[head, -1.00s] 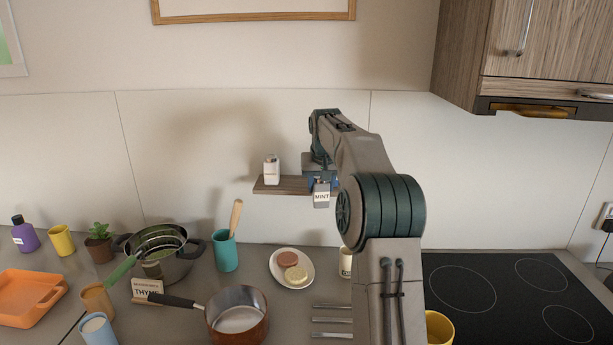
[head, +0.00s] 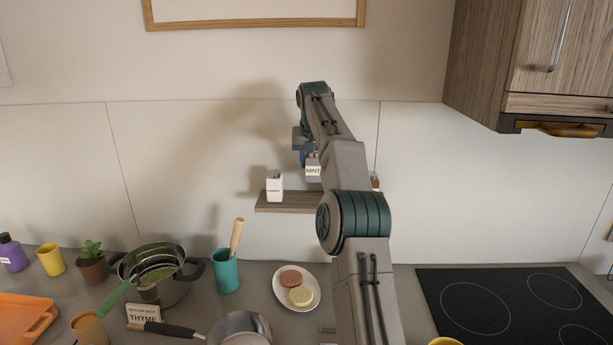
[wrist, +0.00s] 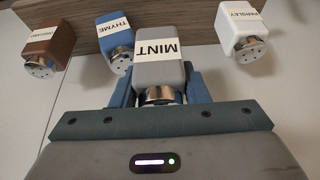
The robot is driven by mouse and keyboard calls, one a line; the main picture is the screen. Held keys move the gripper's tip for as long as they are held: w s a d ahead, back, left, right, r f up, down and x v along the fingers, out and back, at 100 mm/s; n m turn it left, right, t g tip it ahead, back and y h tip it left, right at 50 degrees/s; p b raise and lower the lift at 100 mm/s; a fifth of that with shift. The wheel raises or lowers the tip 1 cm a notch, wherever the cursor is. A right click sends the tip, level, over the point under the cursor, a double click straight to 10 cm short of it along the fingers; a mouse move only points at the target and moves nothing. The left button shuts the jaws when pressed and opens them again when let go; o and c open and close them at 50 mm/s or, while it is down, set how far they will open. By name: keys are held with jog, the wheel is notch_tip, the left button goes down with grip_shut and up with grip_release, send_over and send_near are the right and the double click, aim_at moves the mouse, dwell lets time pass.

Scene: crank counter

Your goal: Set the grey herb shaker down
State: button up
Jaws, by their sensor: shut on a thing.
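The grey herb shaker (head: 313,171), labelled MINT, is held in my gripper (wrist: 160,98), which is shut on it. In the head view it appears higher than the small wooden wall shelf (head: 283,207); I cannot tell whether it is over the shelf or in front of it. In the wrist view the label reads upside down and the metal cap points towards my gripper. A blue THYME shaker (wrist: 116,45) is close beside it in that view; my arm hides it in the head view.
A white PARSLEY shaker (head: 275,187) stands at the shelf's left end, with bare shelf beside it. A brown shaker (head: 375,181) shows partly behind my arm; it also shows in the wrist view (wrist: 48,48). Below, the counter holds a pot (head: 170,290), plate (head: 297,288) and hob (head: 490,308).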

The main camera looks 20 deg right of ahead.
aim_at(307, 169)
jog(key=w+f, duration=0.1)
jog(key=w+a+f, duration=0.1)
jog(key=f, duration=0.1)
jog(key=shift+w+f, duration=0.15)
jog(key=shift+w, duration=0.25)
jog(key=shift+f, duration=0.2)
jog(key=shift+w+f, duration=0.15)
jog(key=shift+f, duration=0.75)
jog(key=shift+f+p, duration=0.3)
jog(key=shift+f, duration=0.3)
